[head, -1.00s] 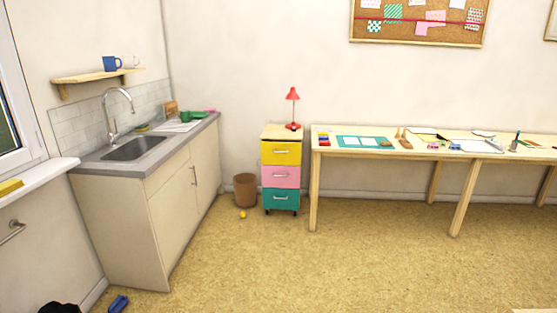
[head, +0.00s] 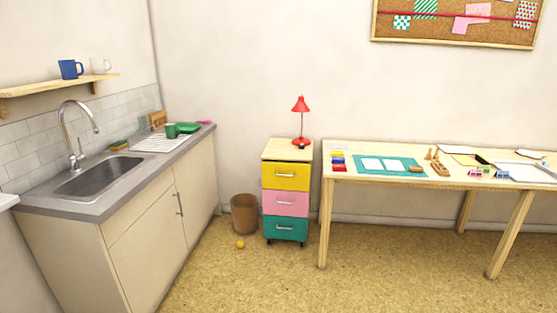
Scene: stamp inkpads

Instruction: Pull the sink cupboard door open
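The sink cupboard (head: 60,262) stands on the left under a grey counter with a steel sink (head: 98,177). Its front has a cream door (head: 194,192) with an upright metal bar handle (head: 179,204) near the door's left edge. The door looks shut, flush with the panel beside it. Neither of my grippers is in view, so their state does not show.
A brown waste bin (head: 244,214) and a small yellow ball (head: 240,244) are on the floor right of the cupboard. A coloured drawer unit (head: 286,203) and a long wooden table (head: 325,205) stand further right. The floor before the cupboard looks clear.

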